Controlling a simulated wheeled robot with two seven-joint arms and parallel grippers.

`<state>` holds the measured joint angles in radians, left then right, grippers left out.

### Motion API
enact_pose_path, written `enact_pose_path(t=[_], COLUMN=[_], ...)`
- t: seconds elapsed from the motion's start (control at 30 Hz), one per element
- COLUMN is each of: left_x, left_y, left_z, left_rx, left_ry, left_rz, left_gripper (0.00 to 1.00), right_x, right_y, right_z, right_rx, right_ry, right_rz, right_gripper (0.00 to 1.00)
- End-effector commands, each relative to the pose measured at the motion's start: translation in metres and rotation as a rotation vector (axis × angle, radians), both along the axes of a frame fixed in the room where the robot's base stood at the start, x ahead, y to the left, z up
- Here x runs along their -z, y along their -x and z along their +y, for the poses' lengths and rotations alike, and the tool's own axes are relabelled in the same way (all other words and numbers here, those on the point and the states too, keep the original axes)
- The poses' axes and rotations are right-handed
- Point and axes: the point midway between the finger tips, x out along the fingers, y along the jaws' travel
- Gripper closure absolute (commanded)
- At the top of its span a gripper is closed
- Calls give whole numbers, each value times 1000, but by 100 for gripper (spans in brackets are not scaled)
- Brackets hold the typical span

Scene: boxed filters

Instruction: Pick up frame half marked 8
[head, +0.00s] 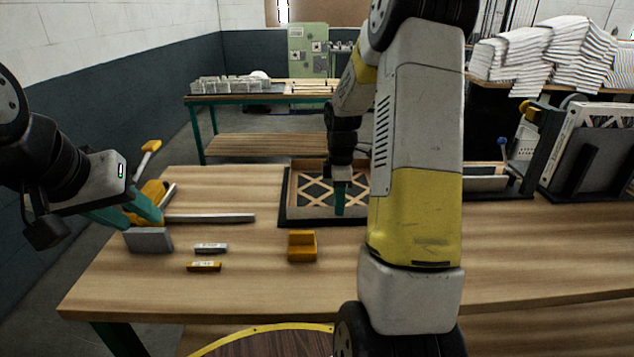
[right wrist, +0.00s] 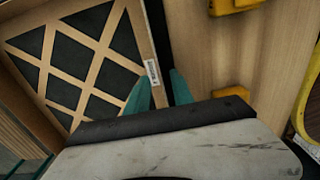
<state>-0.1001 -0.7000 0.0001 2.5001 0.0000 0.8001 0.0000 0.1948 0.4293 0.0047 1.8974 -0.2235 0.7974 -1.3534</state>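A wooden frame half with a crossed lattice (head: 318,187) lies in a black tray (head: 290,223) on the table. It fills the left of the right wrist view (right wrist: 86,50). A small white label sits on its edge wall; its marking is too small to read. My right gripper (head: 340,212) points down at the near side of the frame half. In the right wrist view its teal fingers (right wrist: 161,82) are apart, either side of the labelled wall, with a dark gap showing between them. My left gripper (head: 146,224) is open and empty above the table's left side.
A grey block (head: 148,240), two small bars (head: 211,248) (head: 204,267), an orange block (head: 302,246) and a long metal bar (head: 210,218) lie on the table. A rack with a framed panel (head: 590,150) stands at right.

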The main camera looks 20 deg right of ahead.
Motion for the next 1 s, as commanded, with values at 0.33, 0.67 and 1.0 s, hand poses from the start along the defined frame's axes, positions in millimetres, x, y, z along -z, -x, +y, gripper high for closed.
enact_pose_path(t=[0.33, 0.67, 1.0], left_x=[0, 0, 0], left_y=[0, 0, 0], left_z=[0, 0, 0], left_rx=[0, 0, 0], left_ry=[0, 0, 0], left_rz=[0, 0, 0], left_gripper=[64, 64, 64], right_x=[16, 16, 16], right_y=[0, 0, 0], right_z=[0, 0, 0], right_rx=[1, 1, 1], right_ry=[0, 0, 0], right_rz=[-1, -1, -1], right_gripper=[72, 100, 100])
